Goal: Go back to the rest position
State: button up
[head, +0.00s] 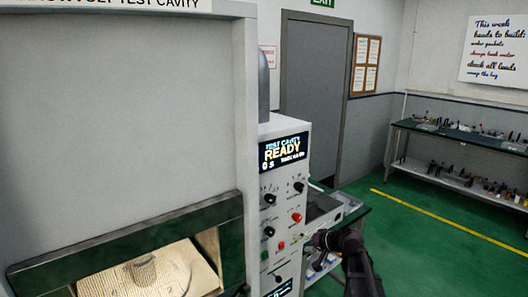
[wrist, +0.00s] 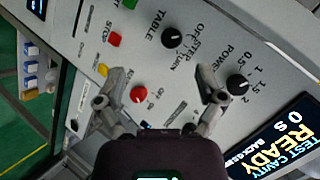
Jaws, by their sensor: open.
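My gripper (head: 318,240) is in front of the lower right of the microwave test cavity's control panel (head: 284,205) in the head view, with my dark arm running down to the lower right. In the wrist view my gripper (wrist: 160,88) is open, with its two fingers apart and nothing held between them. A red knob (wrist: 138,94) on the panel shows between the fingers. A black power knob (wrist: 238,84) shows just beyond the right finger. I cannot tell whether a finger touches the panel.
The panel display (head: 284,151) reads READY and 0 s. A green-topped bench (head: 345,215) stands behind my gripper. A shelf (head: 460,135) stands along the far right wall. Green floor (head: 420,255) lies open at right.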

jog(key=s+d+f+n+g+h+b, duration=0.1)
jog(key=s+f+g+h, duration=0.2)
jog(key=s, duration=0.8)
jog(key=s+d+f+n+g+h, duration=0.1)
jog(key=s+f+g+h, duration=0.3)
jog(key=s, duration=0.7)
notch_tip(320, 180, down, 4)
jog(key=d+h, duration=0.1)
jog(key=h, duration=0.1)
jog(key=shift+s+d+f+h+b, duration=0.15)
jog(key=shift+s+d+h+b, duration=0.15)
jog(key=shift+s+b, duration=0.05)
